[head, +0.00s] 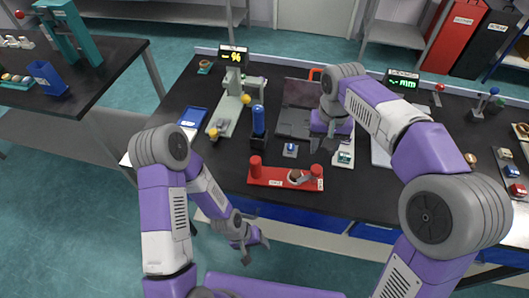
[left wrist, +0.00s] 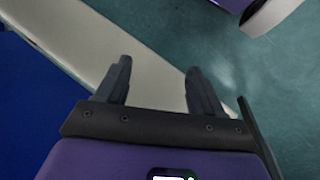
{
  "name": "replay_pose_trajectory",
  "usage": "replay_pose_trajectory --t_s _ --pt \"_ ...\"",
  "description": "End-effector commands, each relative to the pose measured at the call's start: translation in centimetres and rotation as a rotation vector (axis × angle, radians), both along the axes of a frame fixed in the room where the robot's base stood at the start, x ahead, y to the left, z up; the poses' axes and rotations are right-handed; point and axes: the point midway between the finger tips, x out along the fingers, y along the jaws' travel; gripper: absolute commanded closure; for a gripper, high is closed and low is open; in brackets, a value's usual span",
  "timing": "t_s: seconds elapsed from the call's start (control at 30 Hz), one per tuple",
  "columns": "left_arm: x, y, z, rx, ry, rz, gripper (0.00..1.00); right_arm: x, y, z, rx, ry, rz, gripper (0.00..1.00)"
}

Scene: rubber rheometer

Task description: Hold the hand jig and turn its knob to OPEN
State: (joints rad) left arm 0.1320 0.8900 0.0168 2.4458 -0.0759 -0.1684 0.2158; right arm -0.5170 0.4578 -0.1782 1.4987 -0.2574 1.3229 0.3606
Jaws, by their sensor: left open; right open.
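A red jig (head: 270,182) with a flat base and two upright red posts lies at the front edge of the black table in the head view. A small round grey-brown part, perhaps its knob (head: 297,176), sits near its right post; its setting is too small to read. My left gripper (head: 252,238) is open and empty, below the table's front edge and in front of the jig. Its spread fingers also show in the left wrist view (left wrist: 162,88), with nothing between them. My right gripper (head: 326,138) is open above the table, behind the jig's right end, its fingers partly hidden.
A blue-topped post (head: 258,120) stands behind the jig's left end. A small blue-topped block (head: 290,149) lies just behind the jig.

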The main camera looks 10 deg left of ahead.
Motion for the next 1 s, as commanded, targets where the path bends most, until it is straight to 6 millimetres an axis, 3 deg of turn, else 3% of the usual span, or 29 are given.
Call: replay_pose_trajectory --t_s 0.23,0.57,0.63,0.8,1.0 --pt "2.5 -1.8 6.3 0.096 0.129 0.017 0.32 0.0 0.0 0.0 0.0 0.0 0.0 0.57" --pt "5.0 -0.8 17.2 0.456 0.143 0.206 0.32 0.0 0.0 0.0 0.0 0.0 0.0 0.57" --pt "6.1 -0.3 20.4 0.533 0.081 0.28 0.32 0.0 0.0 0.0 0.0 0.0 0.0 0.57" --pt "12.2 0.8 25.2 0.527 -0.168 0.305 0.32 0.0 0.0 0.0 0.0 0.001 0.0 0.57" --pt "15.4 1.4 28.7 0.524 -0.315 0.319 0.32 0.0 0.0 0.0 0.0 0.001 0.0 0.57"
